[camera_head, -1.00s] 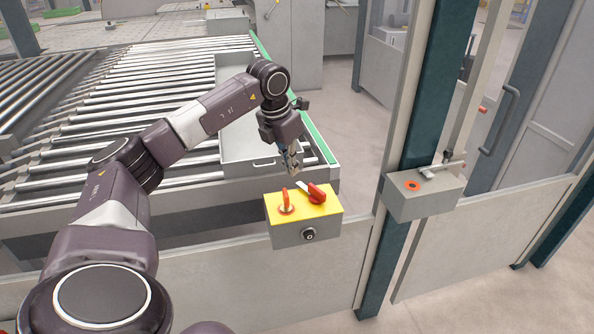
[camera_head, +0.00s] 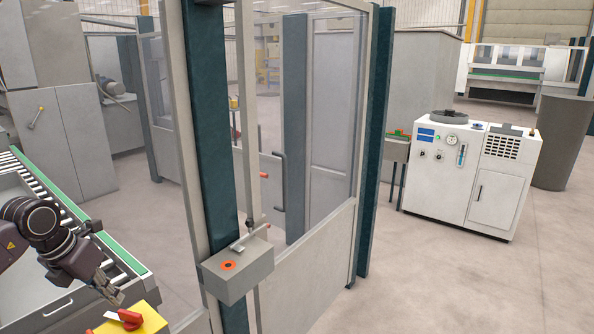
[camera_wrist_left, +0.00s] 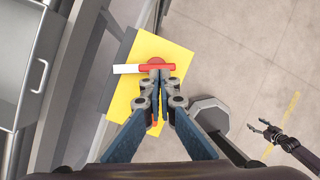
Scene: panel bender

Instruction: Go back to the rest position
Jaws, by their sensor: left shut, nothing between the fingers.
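My left gripper (camera_head: 112,293) is at the lower left of the head view, just above a yellow-topped switch box (camera_head: 150,322) that the picture's bottom edge cuts off. In the left wrist view my left gripper (camera_wrist_left: 158,78) has its fingers together with nothing between them. Its tips overlap a red and white switch handle (camera_wrist_left: 130,69) on the yellow box top (camera_wrist_left: 178,58); I cannot tell whether they touch it. My right gripper (camera_wrist_left: 261,126) shows small at the right of the wrist view, above the floor, its fingers apart and empty.
A grey box with an orange-ringed button (camera_head: 240,272) is fixed to a dark green fence post (camera_head: 208,130). A glazed gate panel (camera_head: 300,130) stands beside it. A roller conveyor (camera_head: 118,255) lies at the left. A white machine (camera_head: 470,180) stands at the right, with open floor before it.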

